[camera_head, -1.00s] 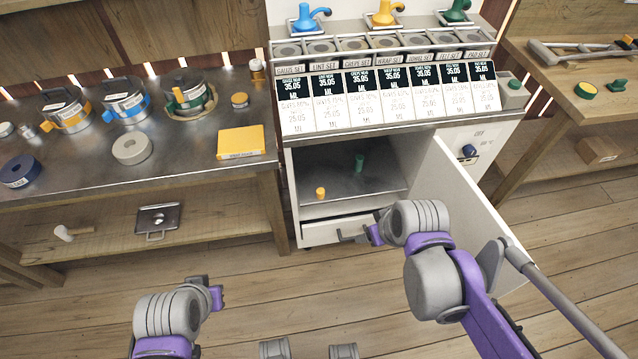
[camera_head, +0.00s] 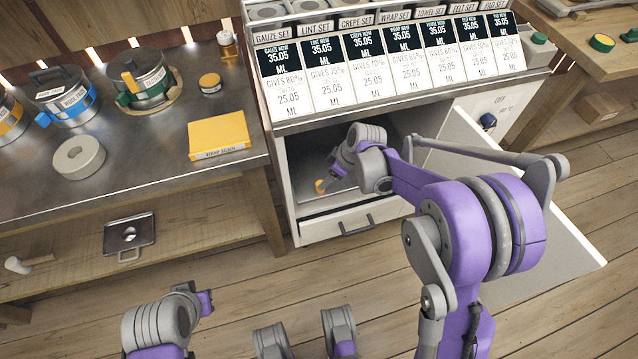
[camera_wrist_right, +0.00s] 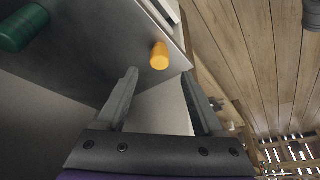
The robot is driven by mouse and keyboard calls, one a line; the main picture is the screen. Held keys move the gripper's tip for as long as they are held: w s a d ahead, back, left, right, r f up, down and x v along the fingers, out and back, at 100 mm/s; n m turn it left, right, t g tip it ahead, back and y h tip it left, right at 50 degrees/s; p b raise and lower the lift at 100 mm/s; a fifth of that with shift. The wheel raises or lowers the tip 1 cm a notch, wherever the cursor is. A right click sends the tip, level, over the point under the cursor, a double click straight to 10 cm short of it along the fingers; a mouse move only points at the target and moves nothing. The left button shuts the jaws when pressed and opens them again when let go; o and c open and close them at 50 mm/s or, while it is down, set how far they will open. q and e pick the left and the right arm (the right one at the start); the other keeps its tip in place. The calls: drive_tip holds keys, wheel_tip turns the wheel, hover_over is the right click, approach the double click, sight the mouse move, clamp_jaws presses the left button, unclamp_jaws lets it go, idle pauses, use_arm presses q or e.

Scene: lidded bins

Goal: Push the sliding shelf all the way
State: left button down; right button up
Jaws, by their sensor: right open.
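The sliding shelf (camera_head: 308,204) is a grey panel inside the open white cabinet. In the right wrist view its grey surface (camera_wrist_right: 105,40) carries an orange cylinder (camera_wrist_right: 159,55) near one edge and a green cylinder (camera_wrist_right: 22,27). In the head view the orange cylinder (camera_head: 320,186) shows at the shelf's left front; the green one is hidden behind my arm. My right gripper (camera_wrist_right: 160,88) is open and empty, reaching into the cabinet close to the orange cylinder; I cannot tell whether it touches the shelf. My left gripper (camera_head: 205,300) hangs low in front, away from the cabinet.
The open cabinet door (camera_head: 565,245) stands to the right of my right arm. A closed drawer with a dark handle (camera_head: 356,226) is below the shelf. A metal-topped bench (camera_head: 120,190) with a yellow box (camera_head: 218,135) and lidded pots is on the left. The floor in front shows free room.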

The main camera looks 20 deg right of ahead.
drive_tip(key=b+x, duration=0.1)
drive_tip(key=x, duration=0.6)
drive_tip(key=shift+f, duration=0.15)
drive_tip(key=shift+w, duration=0.1)
clamp_jaws()
